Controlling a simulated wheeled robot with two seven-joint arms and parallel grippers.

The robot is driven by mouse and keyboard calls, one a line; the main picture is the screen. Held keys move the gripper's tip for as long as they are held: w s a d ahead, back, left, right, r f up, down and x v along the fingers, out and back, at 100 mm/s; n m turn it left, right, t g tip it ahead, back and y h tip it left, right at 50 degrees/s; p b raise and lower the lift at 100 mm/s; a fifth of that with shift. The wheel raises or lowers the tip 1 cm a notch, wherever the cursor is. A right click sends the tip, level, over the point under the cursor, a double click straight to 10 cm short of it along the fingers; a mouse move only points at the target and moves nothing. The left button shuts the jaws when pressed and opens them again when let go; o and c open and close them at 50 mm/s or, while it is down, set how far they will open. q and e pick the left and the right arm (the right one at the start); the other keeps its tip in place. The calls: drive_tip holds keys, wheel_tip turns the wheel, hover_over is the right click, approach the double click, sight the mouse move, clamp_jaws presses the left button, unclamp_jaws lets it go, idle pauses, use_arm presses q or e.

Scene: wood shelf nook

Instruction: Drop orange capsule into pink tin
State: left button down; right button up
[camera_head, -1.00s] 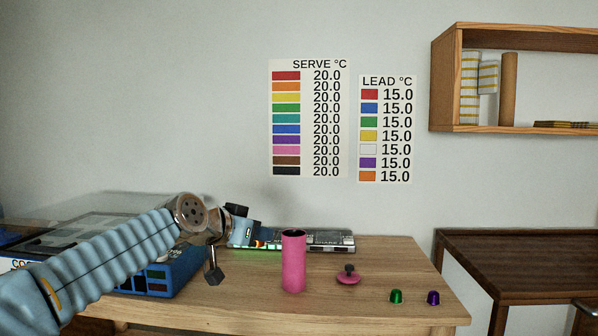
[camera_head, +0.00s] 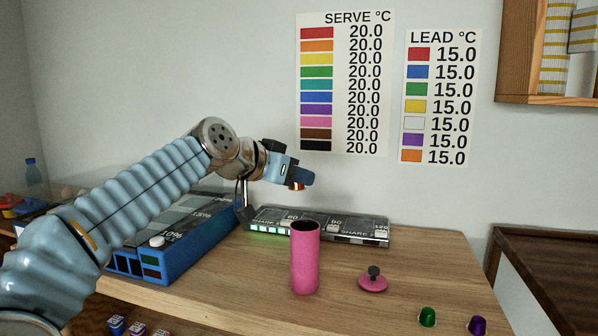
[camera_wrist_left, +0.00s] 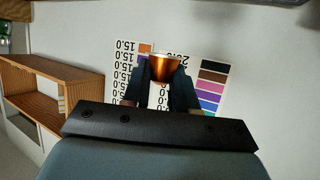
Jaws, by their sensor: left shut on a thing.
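The pink tin (camera_head: 305,262) stands upright and open on the wooden table. Its pink lid (camera_head: 373,281) with a dark knob lies on the table to its right. My left gripper (camera_head: 303,180) is in the air above and behind the tin, near its top edge in the picture. It is shut on the orange capsule (camera_wrist_left: 165,68), which shows between the fingers in the left wrist view. In the head view only a small orange bit of the capsule (camera_head: 296,186) shows below the fingers. My right gripper is not in view.
A green capsule (camera_head: 428,317) and a purple capsule (camera_head: 478,325) stand at the table's front right. A grey panel (camera_head: 350,232) with green lights lies behind the tin. A blue box (camera_head: 185,254) stands at left. The table (camera_head: 420,265) right of the lid is clear.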

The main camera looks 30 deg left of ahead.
sight(296, 188)
use_arm(q)
wheel_tip(296, 188, down, 3)
drive_tip(key=shift+f+b, duration=0.2)
drive_tip(key=shift+b, duration=0.75)
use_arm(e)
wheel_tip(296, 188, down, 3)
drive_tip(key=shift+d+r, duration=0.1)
use_arm(q)
drive_tip(key=shift+r, duration=0.1)
drive_tip(key=c, duration=0.8)
unclamp_jaws()
drive_tip(key=shift+s, duration=0.1)
drive_tip(key=b+v, duration=0.1)
drive_tip(key=v, duration=1.2)
drive_tip(key=shift+s+a+r, duration=0.1)
drive_tip(key=shift+s, duration=0.25)
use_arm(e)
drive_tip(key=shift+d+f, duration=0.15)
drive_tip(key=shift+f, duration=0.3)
